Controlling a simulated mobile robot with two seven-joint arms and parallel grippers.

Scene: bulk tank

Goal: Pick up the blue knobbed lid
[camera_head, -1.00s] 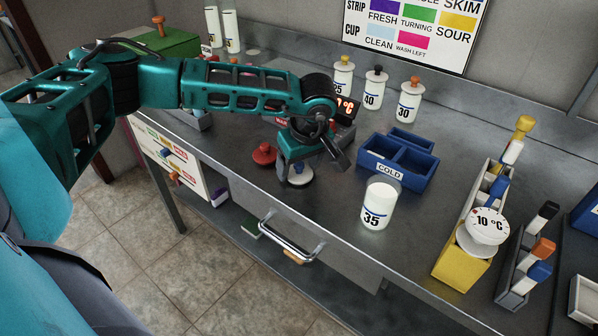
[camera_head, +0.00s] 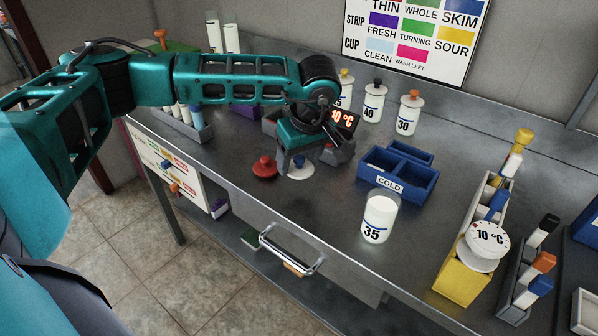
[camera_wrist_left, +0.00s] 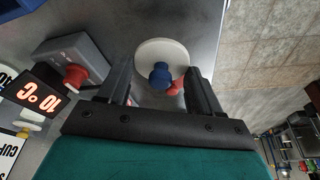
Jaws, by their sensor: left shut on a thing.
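The blue knobbed lid is a white disc (camera_head: 300,170) with a blue knob (camera_wrist_left: 160,74). In the wrist view its disc (camera_wrist_left: 157,51) lies between the two fingers. My left gripper (camera_head: 298,158) is shut on this lid and appears to hold it just above the steel counter, beside a red knobbed lid (camera_head: 265,168). In the wrist view the left gripper's fingers (camera_wrist_left: 162,88) stand on either side of the blue knob; the exact contact is hard to see. My right gripper is not in view.
A blue divided box (camera_head: 398,176) marked COLD and a white jar (camera_head: 379,215) marked 35 stand to the right. A 10 °C display (camera_head: 342,120) and several bottles (camera_head: 373,101) are behind. The counter between the jar and front edge is partly clear.

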